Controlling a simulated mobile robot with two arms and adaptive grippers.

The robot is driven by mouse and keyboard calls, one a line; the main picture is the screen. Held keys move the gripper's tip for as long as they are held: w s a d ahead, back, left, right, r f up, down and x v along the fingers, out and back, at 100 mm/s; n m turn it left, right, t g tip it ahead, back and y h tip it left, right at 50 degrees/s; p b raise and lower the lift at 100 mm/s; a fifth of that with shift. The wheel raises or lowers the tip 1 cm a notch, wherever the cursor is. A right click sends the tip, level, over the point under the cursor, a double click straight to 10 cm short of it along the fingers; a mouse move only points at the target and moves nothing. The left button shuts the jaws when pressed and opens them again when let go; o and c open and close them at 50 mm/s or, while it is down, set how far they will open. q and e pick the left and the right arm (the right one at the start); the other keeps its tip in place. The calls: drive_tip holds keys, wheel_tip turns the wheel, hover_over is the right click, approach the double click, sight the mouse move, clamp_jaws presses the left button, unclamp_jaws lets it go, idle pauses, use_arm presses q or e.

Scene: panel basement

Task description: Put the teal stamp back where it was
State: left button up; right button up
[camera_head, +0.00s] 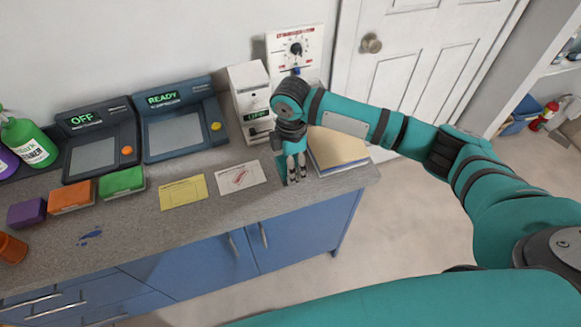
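My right gripper (296,172) points down at the counter's right part, between the white card with a red mark (239,177) and a stack of tan folders or paper (336,148). Its fingers look close together, but their gap is too small to read. A small teal patch (281,169) shows just left of the fingers, at counter level. It may be the teal stamp, mostly hidden by the gripper; I cannot tell whether it is held. My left gripper is out of view.
A yellow card (184,193) lies left of the white card. Purple (27,213), orange (72,196) and green (122,183) blocks stand before two consoles, marked OFF (95,145) and READY (175,130). A white device (250,100) stands behind the gripper. The front counter is mostly clear.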

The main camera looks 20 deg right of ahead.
drive_tip(key=shift+w+f, duration=0.25)
wheel_tip(320, 180, down, 2)
drive_tip(key=shift+f+p, duration=0.2)
drive_tip(key=shift+p, duration=0.45)
drive_tip(key=shift+f, duration=0.3)
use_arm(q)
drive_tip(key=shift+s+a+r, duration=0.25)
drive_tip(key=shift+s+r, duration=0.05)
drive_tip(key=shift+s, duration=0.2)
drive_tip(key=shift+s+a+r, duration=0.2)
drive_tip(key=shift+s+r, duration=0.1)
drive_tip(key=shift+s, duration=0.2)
use_arm(e)
drive_tip(key=shift+f, duration=0.15)
drive_tip(key=o, duration=0.9)
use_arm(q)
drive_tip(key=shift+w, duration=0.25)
